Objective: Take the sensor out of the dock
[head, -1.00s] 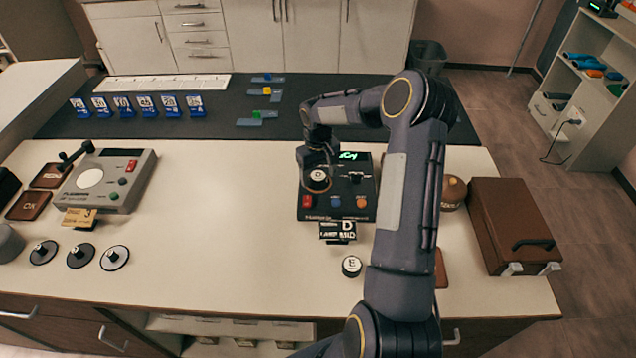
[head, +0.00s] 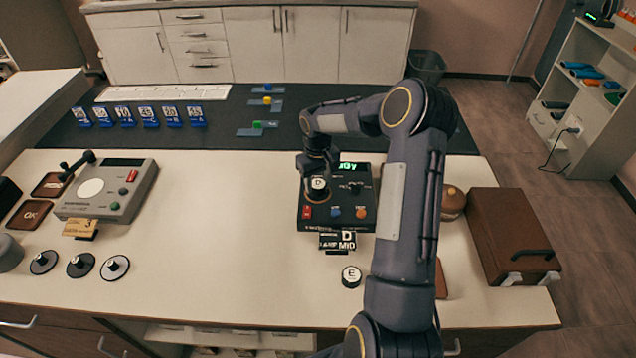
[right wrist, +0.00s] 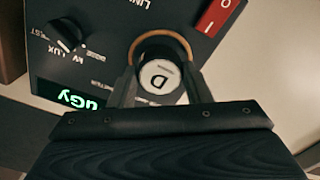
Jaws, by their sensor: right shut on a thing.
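The dark meter box (head: 367,212) stands on the pale counter, with a lit green display and a copper-ringed round dock (right wrist: 150,37) at its left side. The sensor (head: 318,183), a small round puck with a white top marked D, is at the dock. My right gripper (head: 318,170) comes down from above and is shut on it. In the right wrist view the sensor (right wrist: 160,80) sits between the two fingers and hides part of the ring. Whether it is seated or slightly raised is hard to tell. My left gripper is out of view.
A puck marked E (head: 351,276) and a label card (head: 337,241) lie in front of the box. A grey device (head: 107,190) and several black-and-white discs (head: 115,267) are at left. A brown case (head: 512,237) is at right. The counter's middle is clear.

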